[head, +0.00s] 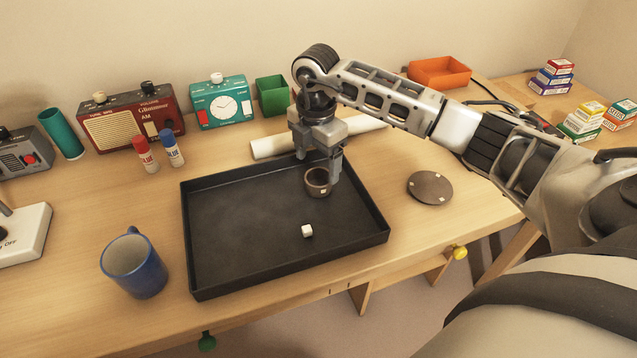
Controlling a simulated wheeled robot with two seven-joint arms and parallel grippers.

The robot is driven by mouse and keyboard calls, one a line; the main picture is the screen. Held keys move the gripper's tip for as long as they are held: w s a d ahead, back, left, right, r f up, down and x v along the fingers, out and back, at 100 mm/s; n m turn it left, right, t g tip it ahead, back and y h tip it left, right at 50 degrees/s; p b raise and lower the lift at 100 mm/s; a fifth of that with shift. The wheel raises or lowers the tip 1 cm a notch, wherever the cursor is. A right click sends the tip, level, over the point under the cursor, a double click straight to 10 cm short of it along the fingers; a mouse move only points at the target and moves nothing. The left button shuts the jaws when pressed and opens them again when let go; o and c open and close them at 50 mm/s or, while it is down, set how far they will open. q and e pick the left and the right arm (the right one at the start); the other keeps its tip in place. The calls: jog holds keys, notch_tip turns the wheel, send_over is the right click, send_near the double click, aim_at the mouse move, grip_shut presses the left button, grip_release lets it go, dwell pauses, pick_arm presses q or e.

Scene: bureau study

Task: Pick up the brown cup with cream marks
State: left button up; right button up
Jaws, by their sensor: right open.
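The brown cup (317,187) is a small, dark round cup standing upright in the right half of the black tray (230,281). A small pale mark shows on it. My right gripper (318,168) is open and points down right at the cup. One finger reaches down at the cup's right rim; the other is higher, at the upper left. I cannot tell whether the fingers touch the cup. My left gripper is not in view.
A white die (307,231) lies in the tray. A brown disc (430,188) with cream marks lies to the right. A blue mug (134,264) stands left.

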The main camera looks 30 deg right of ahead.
aim_at(319, 178)
jog(key=shift+d+f, duration=0.15)
jog(key=shift+f, duration=1.3)
jog(key=shift+d+f, duration=0.1)
jog(key=shift+f, duration=1.35)
jog(key=c, duration=1.1)
